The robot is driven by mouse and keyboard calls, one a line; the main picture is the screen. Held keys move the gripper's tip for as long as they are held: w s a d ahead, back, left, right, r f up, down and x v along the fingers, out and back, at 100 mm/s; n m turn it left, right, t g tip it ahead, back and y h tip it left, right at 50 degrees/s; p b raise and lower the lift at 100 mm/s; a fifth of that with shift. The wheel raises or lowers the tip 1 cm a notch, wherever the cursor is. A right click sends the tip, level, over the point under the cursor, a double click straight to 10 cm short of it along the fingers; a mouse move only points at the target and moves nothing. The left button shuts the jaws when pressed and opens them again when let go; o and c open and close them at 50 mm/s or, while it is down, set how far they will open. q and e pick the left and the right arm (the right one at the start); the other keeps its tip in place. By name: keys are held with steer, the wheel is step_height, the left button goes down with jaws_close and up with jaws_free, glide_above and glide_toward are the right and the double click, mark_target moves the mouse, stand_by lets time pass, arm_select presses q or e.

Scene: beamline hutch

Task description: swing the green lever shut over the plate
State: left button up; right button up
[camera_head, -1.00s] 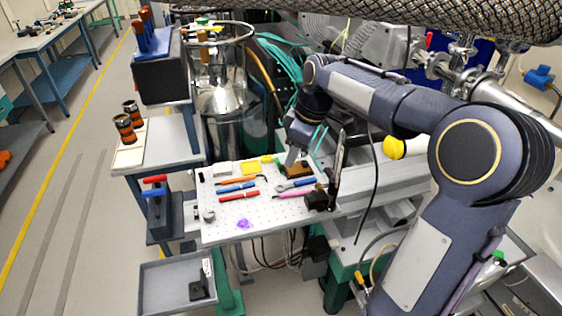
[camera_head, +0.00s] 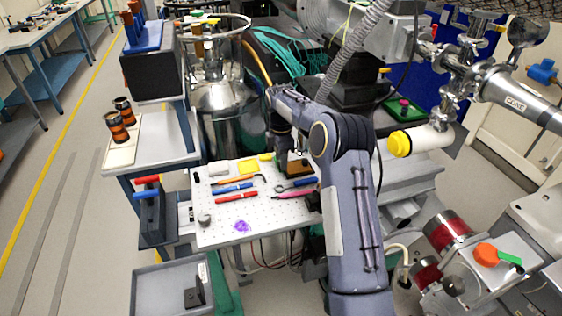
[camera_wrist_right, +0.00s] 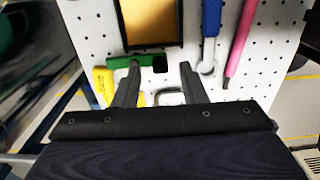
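The plate (camera_wrist_right: 150,22) is a gold-brown rectangle in a dark frame on the white perforated board. It also shows in the head view (camera_head: 296,168), partly behind my arm. The green lever (camera_wrist_right: 122,62) lies across the plate's near edge in the wrist view, off the gold face, with a small black block beside its right end. My right gripper (camera_wrist_right: 160,66) is open, with nothing visibly held. Its left fingertip overlaps the lever; I cannot tell whether they touch. The head view largely hides this gripper behind the arm. My left gripper is not in view.
On the perforated board (camera_head: 215,223) lie a blue wrench (camera_head: 300,184), pink and red pens, a blue tool and a yellow block (camera_head: 248,166). A steel vessel (camera_head: 230,120) stands behind. A grey bin (camera_head: 155,290) is below left. A yellow-capped pipe (camera_head: 402,144) is at right.

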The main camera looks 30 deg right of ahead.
steer(key=shift+f, duration=0.9)
jaws_close()
